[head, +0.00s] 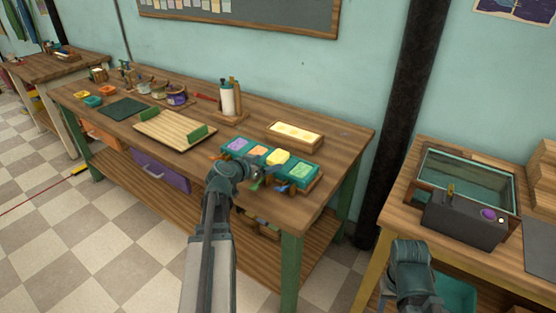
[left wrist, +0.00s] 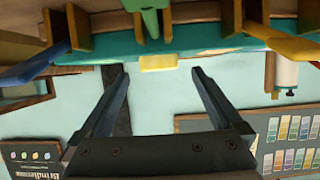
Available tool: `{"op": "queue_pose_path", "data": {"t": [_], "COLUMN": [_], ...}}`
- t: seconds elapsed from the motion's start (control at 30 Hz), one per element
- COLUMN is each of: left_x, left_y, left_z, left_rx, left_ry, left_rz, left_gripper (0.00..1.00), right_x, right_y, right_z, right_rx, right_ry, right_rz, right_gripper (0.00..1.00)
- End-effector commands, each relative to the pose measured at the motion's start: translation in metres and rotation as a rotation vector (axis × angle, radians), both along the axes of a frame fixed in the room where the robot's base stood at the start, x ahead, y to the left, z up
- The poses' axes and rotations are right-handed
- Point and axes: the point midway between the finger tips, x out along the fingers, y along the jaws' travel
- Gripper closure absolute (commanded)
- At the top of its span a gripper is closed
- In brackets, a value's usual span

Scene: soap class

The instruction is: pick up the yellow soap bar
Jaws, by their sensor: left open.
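The yellow soap bar (head: 278,156) sits in a tray of colored blocks on the wooden workbench, between an orange block (head: 258,150) and a green block (head: 300,171). It stands a little proud of its neighbors. In the left wrist view the yellow bar (left wrist: 158,62) shows upside down at the tray's edge, just beyond the fingertips and between their lines. My left gripper (head: 258,178) is at the tray's front side, open and empty; it also shows in the left wrist view (left wrist: 160,74). My right gripper cannot be seen.
Colored handles stick out at the tray's front, near my left gripper. A purple block (head: 238,145) fills the tray's left end. A wooden box of pale bars (head: 293,136) stands behind. A slatted rack (head: 172,132) lies left. A glass tank (head: 468,178) stands on the right table.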

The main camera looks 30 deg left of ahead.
Motion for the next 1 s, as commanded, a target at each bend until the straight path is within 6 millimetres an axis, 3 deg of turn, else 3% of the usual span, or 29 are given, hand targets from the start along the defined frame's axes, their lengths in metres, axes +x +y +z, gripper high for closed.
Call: {"op": "queue_pose_path", "data": {"t": [0.33,0.6,1.0], "left_x": [0.045,0.048,0.048], "left_y": [-0.003,-0.005,-0.005], "left_z": [-0.013,-0.012,-0.012], "left_rx": [0.001,0.0,0.0], "left_ry": [0.0,0.0,0.0], "left_rz": [0.0,0.0,0.0], "left_gripper": [0.0,0.0,0.72], "right_x": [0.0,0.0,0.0], "right_y": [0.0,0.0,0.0], "right_z": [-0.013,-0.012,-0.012], "right_rx": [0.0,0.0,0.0], "right_ry": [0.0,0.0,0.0], "right_rz": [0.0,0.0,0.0], "right_gripper": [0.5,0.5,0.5]}}
